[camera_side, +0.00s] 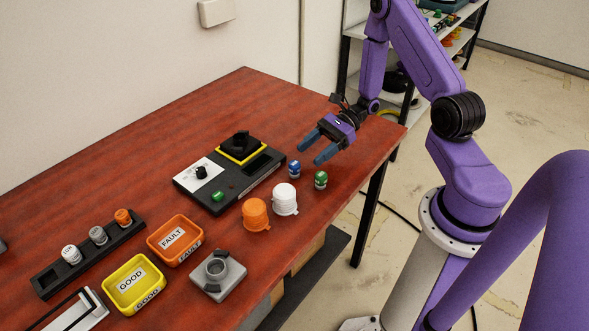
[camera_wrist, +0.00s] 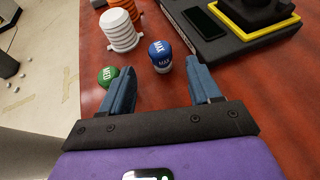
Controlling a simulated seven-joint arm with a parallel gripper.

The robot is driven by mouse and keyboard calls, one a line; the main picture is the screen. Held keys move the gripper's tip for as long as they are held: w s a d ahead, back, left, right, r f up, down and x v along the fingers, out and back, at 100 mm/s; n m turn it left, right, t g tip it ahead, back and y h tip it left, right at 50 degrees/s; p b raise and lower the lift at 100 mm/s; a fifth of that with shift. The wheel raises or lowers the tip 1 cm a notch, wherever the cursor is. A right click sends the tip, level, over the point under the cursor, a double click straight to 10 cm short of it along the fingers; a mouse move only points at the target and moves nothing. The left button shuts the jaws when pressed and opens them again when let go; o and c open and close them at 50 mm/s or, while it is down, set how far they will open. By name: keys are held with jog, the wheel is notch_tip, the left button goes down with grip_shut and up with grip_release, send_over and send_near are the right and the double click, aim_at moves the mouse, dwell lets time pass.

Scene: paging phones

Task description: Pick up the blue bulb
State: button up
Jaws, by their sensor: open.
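The blue bulb (camera_side: 294,169) stands upright on the red-brown table, between the black device and the green bulb. In the wrist view the blue bulb (camera_wrist: 160,54) has a white-lettered dome and sits ahead of the gap between my fingers, a little left of its middle. My gripper (camera_side: 314,147) is open and empty, just behind and above the blue bulb in the side view. In the wrist view my gripper (camera_wrist: 162,80) shows both blue fingers apart. The green bulb (camera_side: 320,180) stands close by; it also shows in the wrist view (camera_wrist: 107,76), beside the left finger.
White (camera_side: 285,199) and orange (camera_side: 255,214) ribbed cups stand near the bulbs. The black device (camera_side: 232,176) with a knob lies to the left. Orange (camera_side: 157,242) and yellow (camera_side: 126,304) trays, a grey fixture (camera_side: 218,274) and a bulb rack (camera_side: 48,279) are farther left. The table's right end is clear.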

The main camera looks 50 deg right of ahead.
aim_at(296, 163)
jog(key=shift+x, duration=3.25)
jog(key=shift+r, duration=0.15)
jog(key=shift+c, duration=0.3)
jog(key=c, duration=1)
